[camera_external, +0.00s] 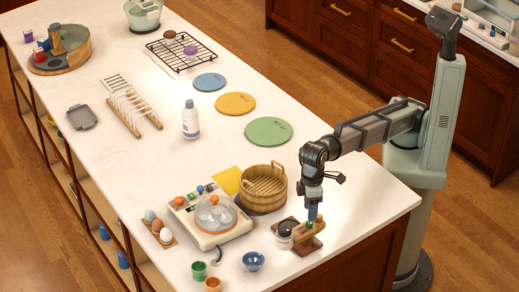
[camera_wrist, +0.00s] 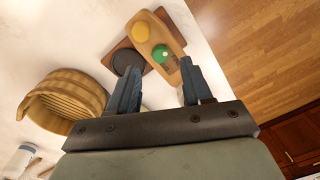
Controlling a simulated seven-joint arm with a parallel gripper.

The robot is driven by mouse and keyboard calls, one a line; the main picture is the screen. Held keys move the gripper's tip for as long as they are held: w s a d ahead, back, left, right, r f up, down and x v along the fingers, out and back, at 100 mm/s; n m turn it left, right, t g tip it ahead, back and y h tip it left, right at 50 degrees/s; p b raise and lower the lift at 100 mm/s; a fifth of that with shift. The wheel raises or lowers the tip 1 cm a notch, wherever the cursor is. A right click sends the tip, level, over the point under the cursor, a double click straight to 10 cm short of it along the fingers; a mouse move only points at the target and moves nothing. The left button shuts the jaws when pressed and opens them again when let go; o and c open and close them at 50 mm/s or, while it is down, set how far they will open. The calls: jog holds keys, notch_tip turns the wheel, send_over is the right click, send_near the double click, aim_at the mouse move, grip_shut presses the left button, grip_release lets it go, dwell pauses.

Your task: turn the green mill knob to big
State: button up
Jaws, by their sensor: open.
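The mill (camera_external: 306,243) stands near the front right corner of the white counter, with a wooden body on a brown base. My gripper (camera_external: 312,212) points down just over the mill. In the wrist view its two fingers (camera_wrist: 158,78) are open and spread, with the green knob beyond and between the tips. I cannot tell whether a finger touches it. Any size marks are too small to read.
A wooden slatted tub (camera_external: 263,188) stands close to the left, also seen in the wrist view (camera_wrist: 62,100).

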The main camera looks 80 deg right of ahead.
aim_at(309, 224)
jog(key=shift+a+f, duration=0.1)
jog(key=shift+f, duration=2.3)
grip_shut()
